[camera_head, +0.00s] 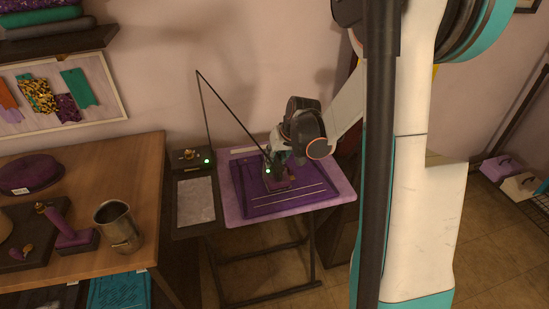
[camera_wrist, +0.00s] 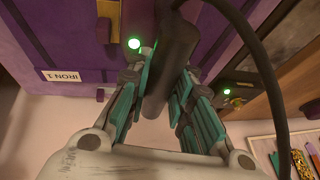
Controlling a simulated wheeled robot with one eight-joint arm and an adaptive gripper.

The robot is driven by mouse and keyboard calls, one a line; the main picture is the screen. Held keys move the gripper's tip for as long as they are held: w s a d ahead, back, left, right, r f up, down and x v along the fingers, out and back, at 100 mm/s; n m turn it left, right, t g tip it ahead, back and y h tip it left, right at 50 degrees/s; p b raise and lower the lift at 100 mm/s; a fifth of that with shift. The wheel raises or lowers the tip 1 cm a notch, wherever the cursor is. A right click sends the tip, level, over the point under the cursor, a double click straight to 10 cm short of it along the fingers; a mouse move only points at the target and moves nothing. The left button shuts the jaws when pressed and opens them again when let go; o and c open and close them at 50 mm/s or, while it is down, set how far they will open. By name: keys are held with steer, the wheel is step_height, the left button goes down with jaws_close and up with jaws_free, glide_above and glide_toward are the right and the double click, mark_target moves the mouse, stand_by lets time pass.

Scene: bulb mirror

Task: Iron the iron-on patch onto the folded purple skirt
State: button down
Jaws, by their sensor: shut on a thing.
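The folded purple skirt (camera_head: 247,203) lies flat on the lavender ironing board (camera_head: 343,192), with pale lines across its front part. My gripper (camera_head: 279,163) is above the skirt's right-middle part and is shut on the dark handle of the iron (camera_head: 281,183). In the wrist view, the teal fingers of my gripper (camera_wrist: 155,100) close on both sides of the iron's handle (camera_wrist: 175,55), and a green light glows beside it. The iron appears low over or on the skirt; contact cannot be told. The iron-on patch cannot be made out.
A cord runs up a thin pole from the iron. A dark stand (camera_head: 187,178) with a green light and grey pad is left of the board. A wooden table (camera_head: 140,170) holds a metal cup (camera_head: 117,226), a purple hat (camera_head: 30,174) and a purple-handled tool (camera_head: 69,229).

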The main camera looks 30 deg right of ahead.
steer(key=shift+f+b, duration=0.35)
stand_by(0.4)
steer(key=shift+r, duration=0.2)
stand_by(0.9)
steer(key=shift+r+p, duration=0.7)
steer(key=shift+r, duration=0.15)
